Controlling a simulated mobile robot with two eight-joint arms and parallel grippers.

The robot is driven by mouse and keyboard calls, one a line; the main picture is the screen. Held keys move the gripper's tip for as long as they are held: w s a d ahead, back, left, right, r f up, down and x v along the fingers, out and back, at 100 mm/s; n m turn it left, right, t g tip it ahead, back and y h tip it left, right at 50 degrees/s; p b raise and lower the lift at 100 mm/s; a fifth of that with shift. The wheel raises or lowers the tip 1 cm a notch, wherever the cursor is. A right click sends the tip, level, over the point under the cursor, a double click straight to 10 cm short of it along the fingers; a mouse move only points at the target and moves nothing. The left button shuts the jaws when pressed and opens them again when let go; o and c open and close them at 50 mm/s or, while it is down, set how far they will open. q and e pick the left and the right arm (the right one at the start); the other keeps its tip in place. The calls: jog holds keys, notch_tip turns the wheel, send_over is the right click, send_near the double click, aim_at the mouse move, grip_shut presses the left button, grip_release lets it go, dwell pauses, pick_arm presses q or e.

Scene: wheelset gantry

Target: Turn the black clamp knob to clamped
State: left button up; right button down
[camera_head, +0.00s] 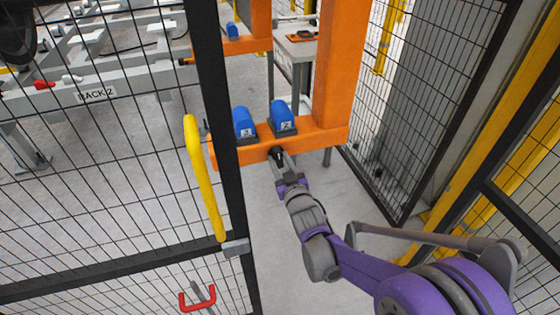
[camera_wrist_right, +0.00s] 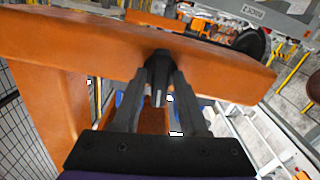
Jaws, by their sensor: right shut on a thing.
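The black clamp knob (camera_wrist_right: 160,66) is on the face of the orange gantry beam (camera_wrist_right: 80,42) in the right wrist view. My right gripper (camera_wrist_right: 162,82) has its two fingers shut on the knob, one on either side. In the head view my right gripper (camera_head: 277,156) reaches the orange beam (camera_head: 320,137) below two blue cylinders, and the knob is mostly hidden by the fingers. The knob's turned position cannot be told. My left gripper is in neither view.
Two blue cylinders (camera_head: 244,122) and (camera_head: 283,115) sit on the beam. A black mesh fence with a yellow handle (camera_head: 203,180) stands left of my right arm. Another mesh panel (camera_head: 400,120) stands at right. The grey floor between is clear.

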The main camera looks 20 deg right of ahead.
jog(key=m, duration=0.5)
jog(key=shift+m, duration=0.3)
jog(key=m, duration=0.4)
jog(key=shift+m, duration=0.4)
jog(key=c, duration=0.7)
grip_release()
jog(key=s, duration=1.1)
jog(key=shift+d, duration=0.15)
